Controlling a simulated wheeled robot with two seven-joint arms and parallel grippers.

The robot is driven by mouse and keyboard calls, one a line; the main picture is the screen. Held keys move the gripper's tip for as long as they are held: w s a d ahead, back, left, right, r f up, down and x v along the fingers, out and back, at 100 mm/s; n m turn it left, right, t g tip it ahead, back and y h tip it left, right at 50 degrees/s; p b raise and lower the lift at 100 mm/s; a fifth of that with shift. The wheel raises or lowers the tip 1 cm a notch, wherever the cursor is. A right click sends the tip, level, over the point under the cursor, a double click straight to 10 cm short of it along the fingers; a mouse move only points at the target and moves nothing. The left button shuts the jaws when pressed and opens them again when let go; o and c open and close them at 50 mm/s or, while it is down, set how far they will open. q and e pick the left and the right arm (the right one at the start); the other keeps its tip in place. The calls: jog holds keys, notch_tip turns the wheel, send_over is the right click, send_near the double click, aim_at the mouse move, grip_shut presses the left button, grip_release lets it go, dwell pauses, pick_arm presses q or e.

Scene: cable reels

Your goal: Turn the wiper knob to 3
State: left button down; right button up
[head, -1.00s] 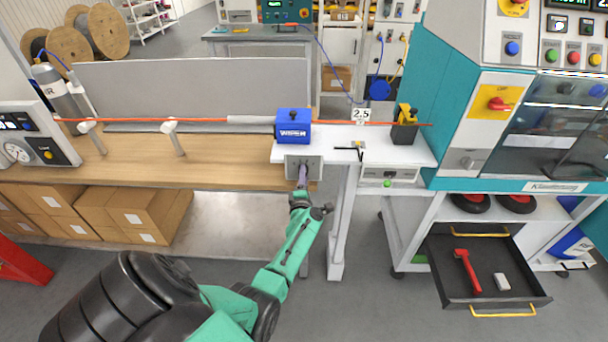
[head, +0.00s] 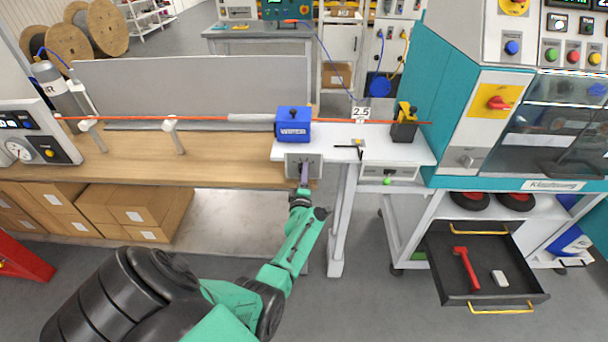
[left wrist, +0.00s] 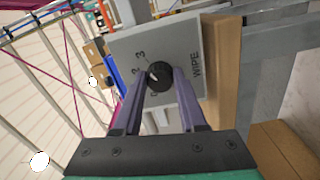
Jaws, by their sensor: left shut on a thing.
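The wiper knob (left wrist: 159,76) is round and black, on a grey plate (left wrist: 190,45) with the letters WIPE and the digits 2 and 3 showing in the left wrist view. A small light mark on the knob faces roughly toward the digits' side; its exact setting is hard to read. My left gripper (left wrist: 160,82) is shut on the knob, one finger on each side. In the head view the plate (head: 313,163) is on the bench front below the blue wiper box (head: 293,125), and my left gripper (head: 303,178) reaches it from below. My right gripper is not in view.
An orange cable (head: 200,119) runs through the wiper box above the bench (head: 230,172). A 2.5 tag (head: 361,113) stands to the right.

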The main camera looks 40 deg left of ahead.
pick_arm(q)
jog(key=shift+f, duration=0.2)
jog(key=shift+c, duration=2.3)
grip_release()
jog(key=shift+r, duration=0.1)
jog(key=shift+s, duration=0.1)
jog(key=p+v, duration=0.6)
jog(key=v, duration=0.8)
jog(key=shift+d, duration=0.2)
